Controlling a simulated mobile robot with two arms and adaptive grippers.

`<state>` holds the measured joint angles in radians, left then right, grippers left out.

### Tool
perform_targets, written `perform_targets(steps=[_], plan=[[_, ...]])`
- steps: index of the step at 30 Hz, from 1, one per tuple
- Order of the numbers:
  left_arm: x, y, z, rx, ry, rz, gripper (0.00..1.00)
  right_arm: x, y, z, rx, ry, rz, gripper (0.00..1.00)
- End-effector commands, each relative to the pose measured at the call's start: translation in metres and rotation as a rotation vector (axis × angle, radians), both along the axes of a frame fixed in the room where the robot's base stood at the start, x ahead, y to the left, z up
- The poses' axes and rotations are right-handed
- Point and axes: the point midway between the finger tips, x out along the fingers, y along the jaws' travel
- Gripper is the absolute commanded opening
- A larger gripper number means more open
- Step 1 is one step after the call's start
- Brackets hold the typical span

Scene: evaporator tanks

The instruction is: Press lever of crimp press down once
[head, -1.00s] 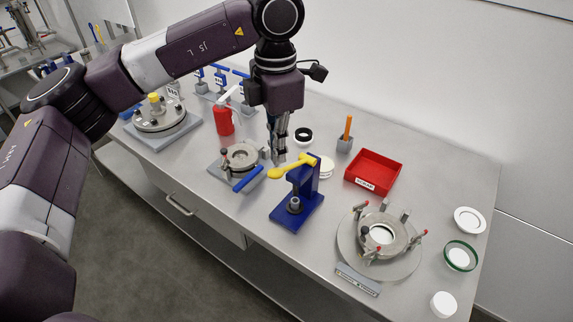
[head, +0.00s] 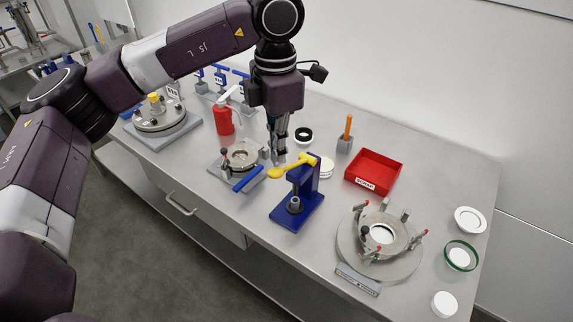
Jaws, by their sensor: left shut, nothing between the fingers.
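The crimp press (head: 307,190) is a dark blue stand on a blue base, in the middle of the bench. Its yellow lever (head: 292,167) sticks out to the left from the top of the column and ends in a rounded yellow knob. The lever is close to level. My left gripper (head: 279,160) points down just behind and left of the lever, close to it. It is shut and empty. I cannot tell whether its fingertips touch the lever. My right gripper is not in view.
A red bin (head: 373,172) stands right of the press, behind a round clamp fixture (head: 381,240). A smaller fixture with a blue handle (head: 248,179) lies left of the press. A red bottle (head: 224,120) and an orange stick in a grey holder (head: 344,144) stand behind.

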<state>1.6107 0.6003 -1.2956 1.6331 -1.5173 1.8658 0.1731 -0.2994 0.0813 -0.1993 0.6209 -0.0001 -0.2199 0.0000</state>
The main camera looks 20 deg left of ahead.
Motion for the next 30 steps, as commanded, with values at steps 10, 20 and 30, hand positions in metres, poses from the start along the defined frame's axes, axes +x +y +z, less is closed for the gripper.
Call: perform_targets(steps=[10,20,30], plan=[[-0.001,0.001,-0.014,0.000,0.000,0.000,0.00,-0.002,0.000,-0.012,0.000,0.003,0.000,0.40],[-0.002,0.001,-0.026,0.000,0.000,0.000,0.00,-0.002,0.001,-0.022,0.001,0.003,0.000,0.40],[-0.003,0.001,-0.038,0.000,0.000,0.000,0.00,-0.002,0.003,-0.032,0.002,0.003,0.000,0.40]])
